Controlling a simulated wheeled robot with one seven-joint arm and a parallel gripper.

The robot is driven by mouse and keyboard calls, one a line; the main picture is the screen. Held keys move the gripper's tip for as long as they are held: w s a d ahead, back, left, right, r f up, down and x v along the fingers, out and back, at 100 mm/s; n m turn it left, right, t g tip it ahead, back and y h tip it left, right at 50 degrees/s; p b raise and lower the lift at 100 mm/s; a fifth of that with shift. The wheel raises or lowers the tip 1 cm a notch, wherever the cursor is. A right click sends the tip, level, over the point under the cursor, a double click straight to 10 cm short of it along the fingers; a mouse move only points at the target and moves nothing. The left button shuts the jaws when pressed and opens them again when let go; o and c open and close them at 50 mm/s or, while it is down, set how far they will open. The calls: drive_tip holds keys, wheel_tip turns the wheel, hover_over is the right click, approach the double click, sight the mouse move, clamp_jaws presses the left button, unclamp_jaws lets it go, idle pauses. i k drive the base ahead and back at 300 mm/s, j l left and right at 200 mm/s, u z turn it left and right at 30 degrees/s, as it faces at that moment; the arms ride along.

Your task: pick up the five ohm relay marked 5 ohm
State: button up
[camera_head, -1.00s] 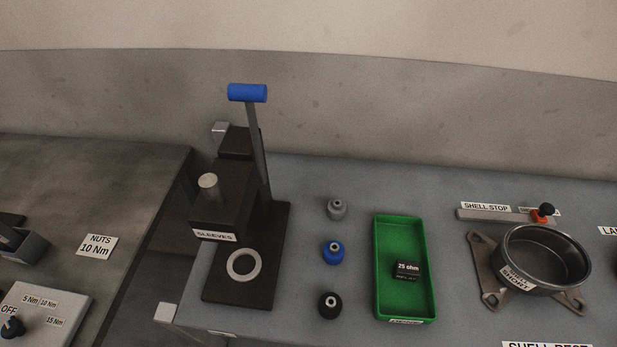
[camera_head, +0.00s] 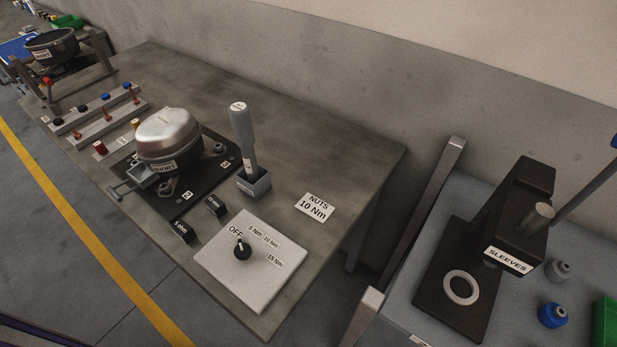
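Two small black relays lie on the grey-brown bench, by the front edge of the compressor's dark plate. The nearer relay (camera_head: 181,231) has a white label that seems to read 5 ohm, though it is small and slanted. The other relay (camera_head: 215,205) lies just right of and behind it; its label is too small to read surely. My gripper is not in view.
A silver compressor (camera_head: 168,138) stands on a dark plate. A torque dial box (camera_head: 243,260) sits right of the relays, with an upright grey tool (camera_head: 244,140) behind. A sleeve press (camera_head: 510,215) stands on another table. A yellow floor line (camera_head: 85,232) runs at left.

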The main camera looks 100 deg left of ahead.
sight(183, 230)
drive_tip(key=k+u, duration=0.1)
drive_tip(key=u, duration=0.4)
drive_tip(key=k+u, duration=0.15)
drive_tip(key=u, duration=0.3)
drive_tip(key=j+u, duration=0.15)
drive_tip(key=u, duration=0.35)
drive_tip(key=l+u, duration=0.15)
drive_tip(key=u, duration=0.3)
drive_tip(key=l+u, duration=0.1)
drive_tip(key=u, duration=0.3)
drive_tip(key=k+l+u, duration=0.1)
drive_tip(key=u, duration=0.8)
drive_tip(key=k+l, duration=0.8)
drive_tip(key=j+u, duration=0.2)
drive_tip(key=j, duration=0.6)
